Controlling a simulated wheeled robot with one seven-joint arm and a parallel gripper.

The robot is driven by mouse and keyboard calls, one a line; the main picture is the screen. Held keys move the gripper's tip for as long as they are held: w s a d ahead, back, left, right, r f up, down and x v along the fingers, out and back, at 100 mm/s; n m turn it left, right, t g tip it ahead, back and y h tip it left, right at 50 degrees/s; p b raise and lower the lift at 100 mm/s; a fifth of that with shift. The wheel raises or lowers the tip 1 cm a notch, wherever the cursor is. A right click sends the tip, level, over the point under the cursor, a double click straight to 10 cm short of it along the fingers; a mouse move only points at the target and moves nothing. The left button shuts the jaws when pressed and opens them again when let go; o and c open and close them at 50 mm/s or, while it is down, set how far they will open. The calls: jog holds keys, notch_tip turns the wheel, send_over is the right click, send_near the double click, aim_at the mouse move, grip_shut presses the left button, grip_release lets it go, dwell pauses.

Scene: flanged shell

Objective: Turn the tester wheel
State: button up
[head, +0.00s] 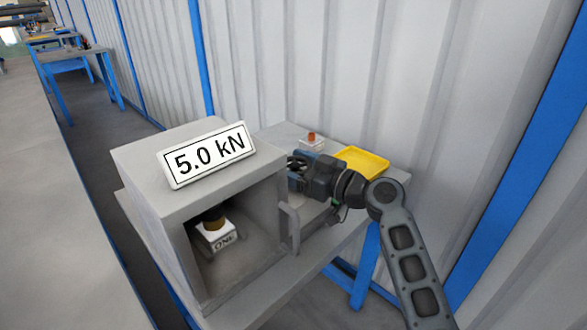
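The tester is a grey box (146,190) with an open front, standing on a grey table. A white sign (208,157) reading "5.0 kN" is on its top. Inside the opening is a white block (217,235) with markings, and a dark and yellowish round part (213,219) sits above it. My gripper (293,167) is at the right side of the box, close to its upper edge. I cannot make out the tester wheel; my gripper and the box may cover it. The fingers are too small and dark to tell whether they are open or shut on something.
A yellow tray (363,160) and a small pale box with a red top (312,142) are on the table behind my arm. A grey upright piece (290,228) stands at the opening's right edge. A corrugated wall with blue posts (202,60) runs behind.

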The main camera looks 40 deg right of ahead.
jog(key=o, duration=0.9)
jog(key=s+d+b, duration=0.1)
jog(key=s, duration=0.6)
jog(key=shift+s+d, duration=0.2)
jog(key=shift+s, duration=0.2)
